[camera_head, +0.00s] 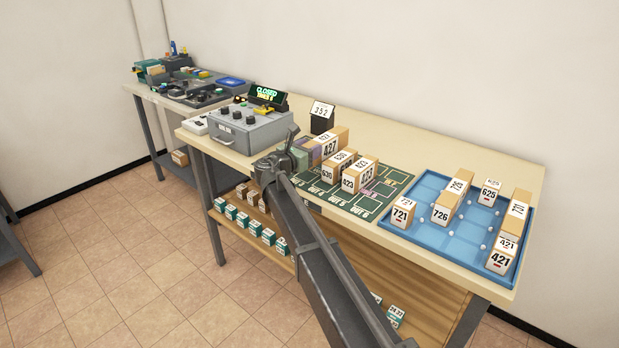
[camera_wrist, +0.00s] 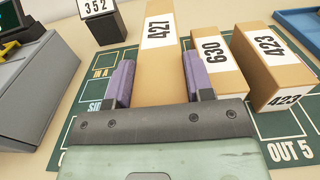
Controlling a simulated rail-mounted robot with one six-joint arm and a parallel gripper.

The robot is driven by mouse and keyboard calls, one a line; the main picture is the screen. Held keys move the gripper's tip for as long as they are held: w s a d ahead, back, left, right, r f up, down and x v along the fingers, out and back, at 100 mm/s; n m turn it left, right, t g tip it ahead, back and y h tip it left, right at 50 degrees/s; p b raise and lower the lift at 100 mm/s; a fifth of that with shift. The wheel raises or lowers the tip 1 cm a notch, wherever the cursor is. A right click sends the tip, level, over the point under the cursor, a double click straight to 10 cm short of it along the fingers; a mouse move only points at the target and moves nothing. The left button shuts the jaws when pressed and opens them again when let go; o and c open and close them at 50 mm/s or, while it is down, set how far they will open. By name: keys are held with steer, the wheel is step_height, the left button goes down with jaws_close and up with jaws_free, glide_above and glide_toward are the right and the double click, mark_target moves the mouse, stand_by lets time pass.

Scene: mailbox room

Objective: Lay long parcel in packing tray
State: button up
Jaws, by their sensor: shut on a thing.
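A long tan parcel (camera_head: 338,138) labelled 427 lies on the dark green marked mat (camera_head: 345,203). It also shows in the wrist view (camera_wrist: 158,48), reaching away from my gripper. My gripper (camera_head: 307,155) is shut on its near end, with one purple-padded finger along each side in the wrist view (camera_wrist: 157,68). The right finger sits in the narrow space beside parcel 630. The blue packing tray (camera_head: 462,246) lies at the right end of the table and holds several parcels, among them 721, 726, 625 and 421.
Parcels 630 (camera_wrist: 212,62) and 423 (camera_wrist: 275,65) stand close on the right of parcel 427. A black stand with card 352 (camera_head: 322,118) is behind. A grey control box (camera_head: 243,131) with a display reading CLOSED is on the left. Bare cells show in the tray's middle.

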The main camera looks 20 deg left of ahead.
step_height(320, 180, down, 4)
steer(key=b, duration=0.4)
steer(key=shift+f+b, duration=0.25)
steer(key=shift+b, duration=0.05)
steer(key=shift+r+p, duration=0.3)
steer(key=shift+f, duration=0.2)
steer(key=o, duration=0.9)
steer(key=shift+r, duration=0.1)
steer(key=shift+r, duration=0.3)
steer(key=v, duration=1.2)
steer(key=shift+f, duration=0.2)
